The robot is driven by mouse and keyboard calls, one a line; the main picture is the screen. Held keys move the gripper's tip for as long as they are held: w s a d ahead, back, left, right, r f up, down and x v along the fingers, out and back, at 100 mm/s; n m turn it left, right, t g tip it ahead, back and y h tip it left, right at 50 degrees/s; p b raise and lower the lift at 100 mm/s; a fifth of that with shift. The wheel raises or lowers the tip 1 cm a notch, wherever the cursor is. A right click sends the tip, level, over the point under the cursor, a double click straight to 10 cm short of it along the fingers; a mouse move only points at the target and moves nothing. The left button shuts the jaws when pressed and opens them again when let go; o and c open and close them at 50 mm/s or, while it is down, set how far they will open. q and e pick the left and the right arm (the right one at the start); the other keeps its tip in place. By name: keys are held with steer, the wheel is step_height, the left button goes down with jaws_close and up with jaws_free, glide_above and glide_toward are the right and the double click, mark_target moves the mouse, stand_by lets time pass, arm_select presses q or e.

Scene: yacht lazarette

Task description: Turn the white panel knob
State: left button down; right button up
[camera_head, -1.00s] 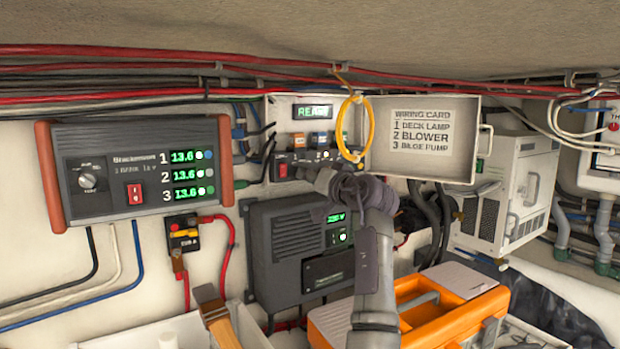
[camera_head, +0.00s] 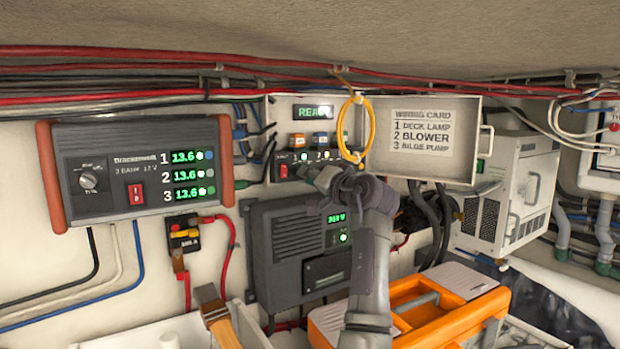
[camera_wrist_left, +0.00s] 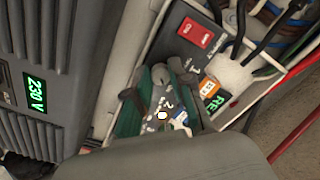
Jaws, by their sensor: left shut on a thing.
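The white-faced panel box (camera_head: 283,110) stands open on the wall, with a READY display and a red switch (camera_head: 283,171). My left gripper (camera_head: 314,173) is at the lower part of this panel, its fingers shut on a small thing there. In the left wrist view the gripper (camera_wrist_left: 161,92) has its two fingers close against the panel face. The thing between them fits the panel knob, but the fingers hide most of it, so its angle cannot be read. A small lit lamp (camera_wrist_left: 162,115) shows beside the fingers. My right gripper is not in view.
A yellow cable loop (camera_head: 369,128) hangs in front of the panel's right side, close above my wrist. The open lid with the wiring card (camera_head: 420,160) is to the right. A grey charger (camera_head: 280,255) sits below, and an orange toolbox (camera_head: 420,325) stands at the front.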

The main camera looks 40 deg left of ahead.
arm_select(q)
steer(key=shift+r, duration=0.1)
steer(key=c, duration=1)
jaws_free()
steer(key=v, duration=1.2)
steer(key=shift+d, duration=0.15)
